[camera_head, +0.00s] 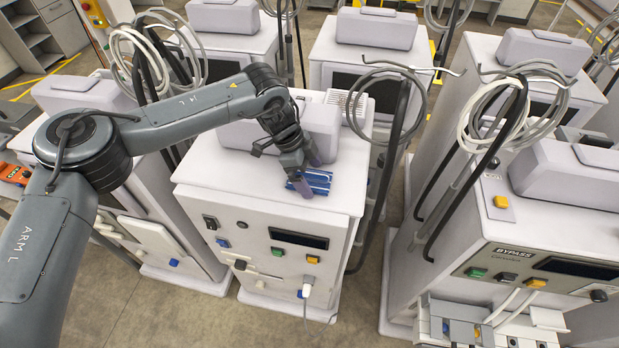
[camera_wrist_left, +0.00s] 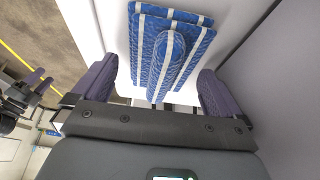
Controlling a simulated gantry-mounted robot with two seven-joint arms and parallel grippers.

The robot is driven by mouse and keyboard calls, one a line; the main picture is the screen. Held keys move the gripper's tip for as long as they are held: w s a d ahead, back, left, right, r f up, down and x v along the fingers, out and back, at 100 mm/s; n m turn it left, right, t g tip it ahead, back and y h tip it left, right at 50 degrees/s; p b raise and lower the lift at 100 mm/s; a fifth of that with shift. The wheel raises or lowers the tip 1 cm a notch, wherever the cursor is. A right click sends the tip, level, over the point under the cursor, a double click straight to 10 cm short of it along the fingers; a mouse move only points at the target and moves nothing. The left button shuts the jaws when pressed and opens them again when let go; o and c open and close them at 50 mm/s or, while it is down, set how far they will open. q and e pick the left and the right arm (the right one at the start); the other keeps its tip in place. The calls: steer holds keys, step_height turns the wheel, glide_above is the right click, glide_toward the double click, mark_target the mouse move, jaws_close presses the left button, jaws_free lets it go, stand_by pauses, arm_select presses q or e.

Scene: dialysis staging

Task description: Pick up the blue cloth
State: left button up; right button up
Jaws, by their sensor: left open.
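The blue cloth (camera_head: 318,180) lies folded on the white top of the middle dialysis machine, near its front edge. In the left wrist view the cloth (camera_wrist_left: 170,45) is blue with white stripes and has a raised fold in its middle. My left gripper (camera_head: 310,178) is at the cloth, with its fingers pointing down. In the wrist view the open left gripper (camera_wrist_left: 158,92) has one purple finger on each side of the cloth's near part, with gaps between. I cannot tell the exact height of the fingertips over the top.
The middle machine (camera_head: 260,205) has a grey-white raised box behind the cloth and a ribbed white item (camera_head: 347,107) at its back right. Coiled hoses (camera_head: 385,90) hang on poles around it. Another machine (camera_head: 480,235) stands to the right, with a floor gap between.

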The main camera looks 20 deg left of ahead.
mark_target(316, 173)
arm_select(q)
steer(key=shift+f, duration=0.25)
stand_by(0.4)
steer(key=c, duration=1.1)
steer(key=shift+c, duration=0.2)
steer(key=shift+r, duration=0.4)
step_height(316, 173, up, 4)
steer(key=shift+f+b, duration=0.15)
steer(key=shift+b, duration=0.6)
steer(key=s+d+r+b, duration=0.2)
steer(key=d+r, duration=0.5)
steer(key=d, duration=0.4)
steer(key=shift+s+d, duration=0.15)
steer(key=shift+s, duration=0.25)
